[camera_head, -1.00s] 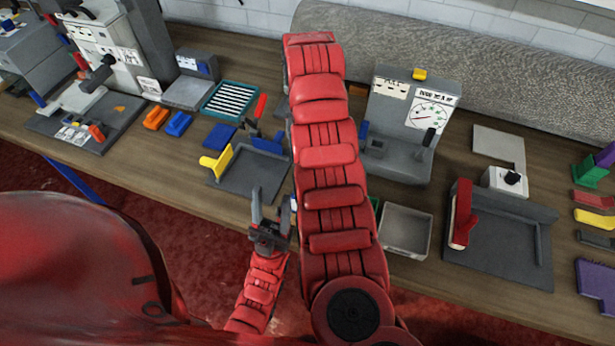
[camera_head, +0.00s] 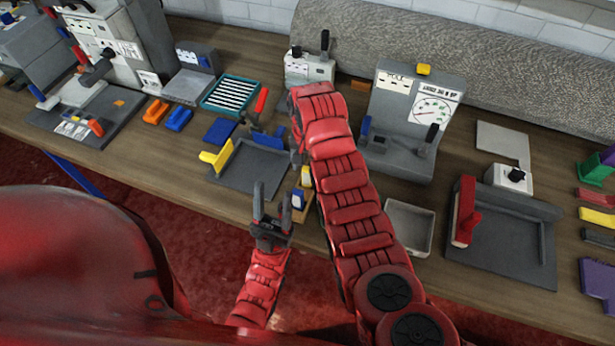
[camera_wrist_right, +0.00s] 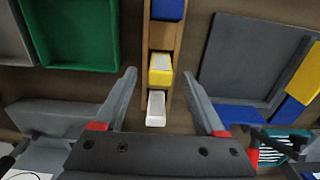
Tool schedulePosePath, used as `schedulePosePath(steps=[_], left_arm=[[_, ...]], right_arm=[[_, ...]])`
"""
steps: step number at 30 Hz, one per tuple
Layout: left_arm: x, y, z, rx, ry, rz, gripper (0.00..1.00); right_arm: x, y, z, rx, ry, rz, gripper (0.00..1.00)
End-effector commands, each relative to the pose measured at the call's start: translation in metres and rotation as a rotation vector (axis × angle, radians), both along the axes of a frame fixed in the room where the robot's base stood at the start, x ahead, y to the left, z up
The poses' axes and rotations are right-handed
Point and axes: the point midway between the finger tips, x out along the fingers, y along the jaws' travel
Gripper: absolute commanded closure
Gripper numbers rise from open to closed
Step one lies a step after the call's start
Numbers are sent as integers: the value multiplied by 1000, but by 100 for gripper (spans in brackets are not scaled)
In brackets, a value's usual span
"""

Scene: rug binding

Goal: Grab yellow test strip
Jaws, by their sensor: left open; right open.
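The yellow test strip (camera_wrist_right: 160,70), with a pale top face, sits in a narrow wooden holder (camera_wrist_right: 161,37) in the right wrist view. A white piece (camera_wrist_right: 156,107) and a blue piece (camera_wrist_right: 168,9) sit on either side of it in the holder. My right gripper (camera_wrist_right: 158,76) is open, its fingers apart on either side of the holder. Nothing is gripped, and height above the strip is hard to tell. In the head view my right arm hides that gripper and part of the holder. My left gripper (camera_head: 271,212) is open and empty at the table's front edge.
A grey tray with a yellow block (camera_head: 217,157) lies left of the holder. A grey bin (camera_head: 409,228) and a gauge unit (camera_head: 402,125) stand to the right. A green tray (camera_wrist_right: 75,35) shows near the holder in the wrist view.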

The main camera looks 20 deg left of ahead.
Motion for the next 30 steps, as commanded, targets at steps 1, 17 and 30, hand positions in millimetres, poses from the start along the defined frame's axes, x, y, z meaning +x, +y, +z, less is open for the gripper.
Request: schedulePosePath(steps=[1,17,30], left_arm=[[0,0,10,0,0,0,50],[0,0,16,0,0,0,50],[0,0,16,0,0,0,50]], right_arm=[[-1,0,0,-4,5,1,28],[0,0,-26,-1,0,0,29],[0,0,-26,0,0,0,100]])
